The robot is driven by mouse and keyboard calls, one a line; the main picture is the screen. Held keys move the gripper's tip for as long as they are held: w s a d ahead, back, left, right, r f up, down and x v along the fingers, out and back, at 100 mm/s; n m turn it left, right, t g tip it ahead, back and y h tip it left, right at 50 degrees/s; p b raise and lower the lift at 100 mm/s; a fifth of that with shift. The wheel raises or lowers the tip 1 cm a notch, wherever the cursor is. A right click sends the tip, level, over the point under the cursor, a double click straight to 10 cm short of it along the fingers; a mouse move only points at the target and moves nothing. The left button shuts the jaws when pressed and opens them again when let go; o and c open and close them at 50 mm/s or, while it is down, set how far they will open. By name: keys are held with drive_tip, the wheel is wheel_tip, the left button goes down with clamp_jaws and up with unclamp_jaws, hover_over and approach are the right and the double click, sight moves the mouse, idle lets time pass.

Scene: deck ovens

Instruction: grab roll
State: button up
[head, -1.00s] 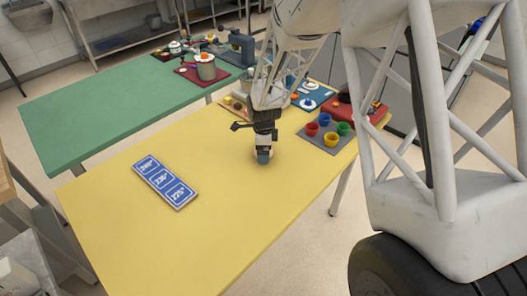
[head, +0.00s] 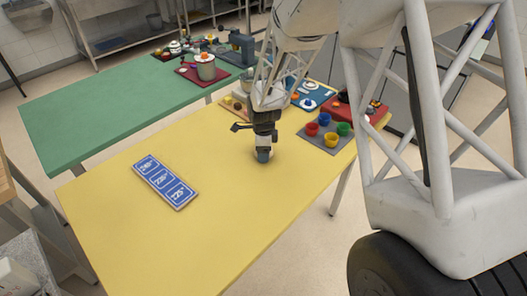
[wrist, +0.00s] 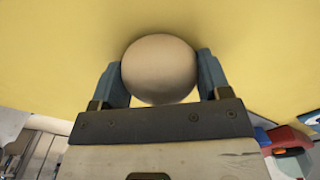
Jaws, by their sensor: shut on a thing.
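The roll (wrist: 160,68) is a smooth, round, pale beige piece. In the wrist view it sits between the two blue fingers of my gripper (wrist: 160,82), with a finger against each side. In the head view my gripper (head: 263,155) points down at the yellow table (head: 220,225), and its fingers hide most or all of the roll. The roll is at or close to the tabletop; I cannot tell whether it touches.
A blue sign board (head: 165,182) with white figures lies left of my gripper. A grey tray with coloured cups (head: 331,139) and a red box (head: 350,110) stand to the right. The green table (head: 110,105) behind holds a pot (head: 206,68). The table's front is clear.

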drive_tip(key=shift+r, duration=0.15)
drive_tip(key=shift+r, duration=0.75)
wheel_tip(320, 180, up, 2)
drive_tip(key=shift+r, duration=0.1)
drive_tip(key=s+d, duration=0.1)
drive_tip(key=s, duration=0.4)
drive_tip(key=s+d, duration=0.1)
drive_tip(key=s, duration=0.4)
drive_tip(key=s+d+r, duration=0.1)
drive_tip(key=s, duration=0.4)
drive_tip(key=shift+s+d, duration=0.3)
